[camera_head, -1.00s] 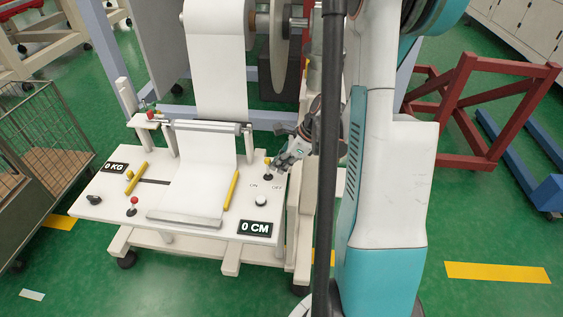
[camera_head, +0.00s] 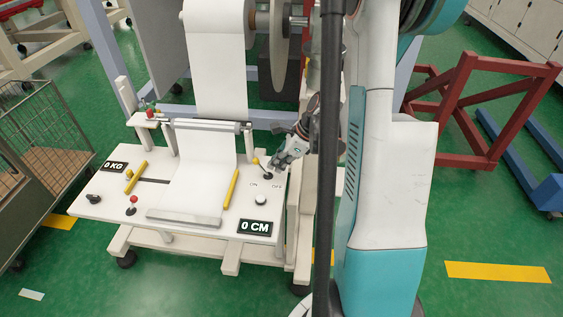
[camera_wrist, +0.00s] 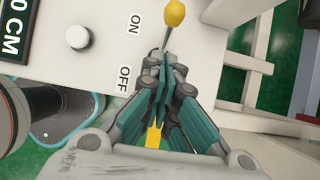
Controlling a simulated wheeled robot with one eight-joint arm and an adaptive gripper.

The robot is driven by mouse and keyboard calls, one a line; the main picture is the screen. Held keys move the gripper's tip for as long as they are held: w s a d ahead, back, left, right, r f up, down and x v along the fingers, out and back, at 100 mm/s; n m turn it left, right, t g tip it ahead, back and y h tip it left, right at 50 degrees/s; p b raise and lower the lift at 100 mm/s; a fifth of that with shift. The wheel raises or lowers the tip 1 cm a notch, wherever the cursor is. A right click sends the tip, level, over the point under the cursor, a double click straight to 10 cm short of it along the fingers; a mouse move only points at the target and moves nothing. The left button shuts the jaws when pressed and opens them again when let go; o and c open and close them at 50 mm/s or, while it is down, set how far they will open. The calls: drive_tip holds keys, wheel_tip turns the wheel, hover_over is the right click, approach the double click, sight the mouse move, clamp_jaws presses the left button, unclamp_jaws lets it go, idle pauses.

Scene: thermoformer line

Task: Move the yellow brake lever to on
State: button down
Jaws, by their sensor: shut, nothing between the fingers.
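The brake lever has a yellow knob (camera_head: 256,160) on a thin metal shaft. It rises from a dark base (camera_head: 267,176) at the right of the white panel and tilts left, toward the ON label (camera_head: 254,184). The OFF label (camera_head: 277,186) is to its right. In the wrist view the yellow knob (camera_wrist: 174,12) is at the top edge, on the ON label (camera_wrist: 135,22) side. My gripper (camera_head: 277,162) is shut and empty just right of the lever. In the wrist view its fingertips (camera_wrist: 165,72) sit close to the shaft; contact is unclear.
A white round button (camera_head: 260,200) and a "0 CM" display (camera_head: 255,228) are in front of the lever. A white sheet (camera_head: 200,185) and yellow bars lie to the left. A red-knobbed lever (camera_head: 133,203) stands at the panel's front left.

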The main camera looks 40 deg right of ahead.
drive_tip(key=shift+s+d, duration=0.1)
drive_tip(key=shift+s, duration=0.05)
drive_tip(key=p+v, duration=0.4)
drive_tip(key=v, duration=0.2)
drive_tip(key=shift+d+r, duration=0.2)
drive_tip(key=shift+r, duration=0.15)
